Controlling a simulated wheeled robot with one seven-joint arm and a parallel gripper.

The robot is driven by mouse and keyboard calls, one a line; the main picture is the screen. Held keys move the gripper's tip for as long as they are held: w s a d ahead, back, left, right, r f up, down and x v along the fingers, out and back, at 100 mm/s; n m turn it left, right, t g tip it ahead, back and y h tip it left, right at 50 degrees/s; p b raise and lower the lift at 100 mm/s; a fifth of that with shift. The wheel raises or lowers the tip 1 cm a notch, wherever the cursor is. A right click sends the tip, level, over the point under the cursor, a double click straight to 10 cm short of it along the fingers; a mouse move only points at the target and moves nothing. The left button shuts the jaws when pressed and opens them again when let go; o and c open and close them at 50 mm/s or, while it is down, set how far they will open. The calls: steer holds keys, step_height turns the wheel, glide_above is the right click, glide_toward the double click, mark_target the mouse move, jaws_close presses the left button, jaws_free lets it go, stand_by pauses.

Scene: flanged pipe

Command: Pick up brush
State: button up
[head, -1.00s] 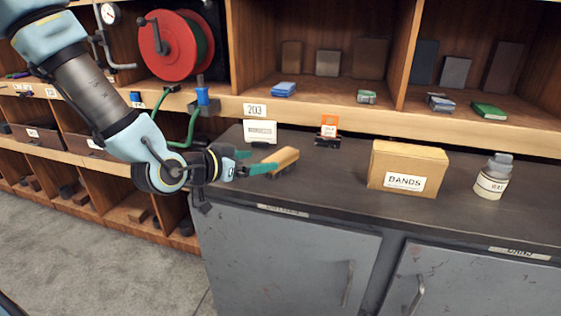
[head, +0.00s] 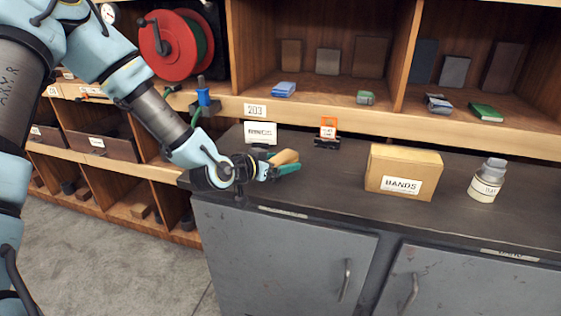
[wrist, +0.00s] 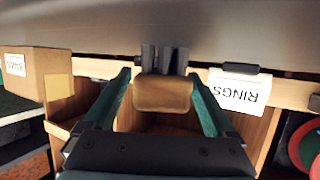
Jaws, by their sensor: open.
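The brush (head: 287,156) has a tan wooden body and lies on the dark worktop near the left end of the cabinet. In the wrist view its wooden block (wrist: 163,95) and dark bristles (wrist: 163,59) show between the fingers. My gripper (head: 281,160) is open, with one teal finger on the near side of the brush and the other on its far side, mostly hidden. In the wrist view my gripper (wrist: 160,76) has a finger on each side of the block, with gaps between; I see no grip on it.
A white label card (head: 260,132) stands just behind the brush, and an orange-tagged holder (head: 328,131) stands to its right. The worktop between brush and box is clear. Shelves rise behind.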

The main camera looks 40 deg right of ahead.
steer(key=shift+c, duration=0.2)
jaws_close()
stand_by(0.6)
